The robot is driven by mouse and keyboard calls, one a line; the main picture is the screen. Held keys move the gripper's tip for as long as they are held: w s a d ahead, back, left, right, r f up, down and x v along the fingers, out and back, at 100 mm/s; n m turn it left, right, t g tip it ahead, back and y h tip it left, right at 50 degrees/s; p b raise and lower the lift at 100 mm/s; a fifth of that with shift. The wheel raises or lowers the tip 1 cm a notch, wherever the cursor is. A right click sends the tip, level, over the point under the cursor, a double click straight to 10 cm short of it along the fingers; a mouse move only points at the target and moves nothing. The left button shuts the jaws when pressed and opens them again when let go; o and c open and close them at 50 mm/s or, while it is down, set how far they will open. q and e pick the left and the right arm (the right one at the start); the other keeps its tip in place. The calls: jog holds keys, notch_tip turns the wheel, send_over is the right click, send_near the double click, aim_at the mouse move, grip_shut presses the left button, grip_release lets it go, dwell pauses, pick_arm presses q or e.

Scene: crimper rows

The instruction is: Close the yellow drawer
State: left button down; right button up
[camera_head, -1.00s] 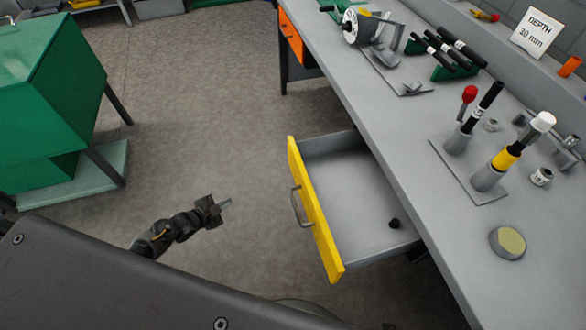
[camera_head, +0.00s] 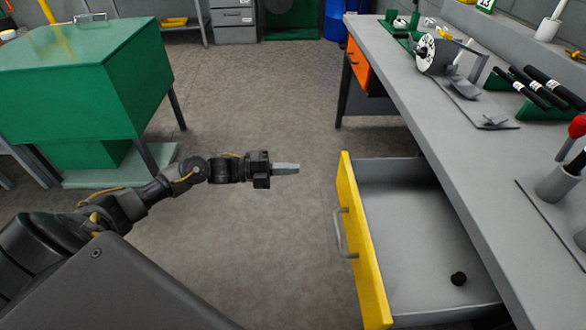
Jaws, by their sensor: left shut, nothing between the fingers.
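The yellow drawer (camera_head: 362,245) stands pulled out from under the grey workbench (camera_head: 440,125). It has a yellow front, a grey metal handle (camera_head: 343,234) facing left and a grey inside. My left gripper (camera_head: 297,169) is shut and empty. It is left of the drawer front, near its far end, and apart from it, with its fingers pointing right. My right gripper is not in view.
An orange drawer (camera_head: 358,64) sits farther along the bench. Tools and holders stand on the bench top, including black-handled tools (camera_head: 530,88) in a green rack. A green cabinet (camera_head: 95,95) stands at the left. The floor (camera_head: 265,110) between is clear.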

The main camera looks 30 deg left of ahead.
aim_at(340, 167)
pick_arm(q)
jog(key=x, duration=1)
jog(key=shift+w+d, duration=0.25)
jog(key=shift+d, duration=0.1)
jog(key=shift+w, duration=0.1)
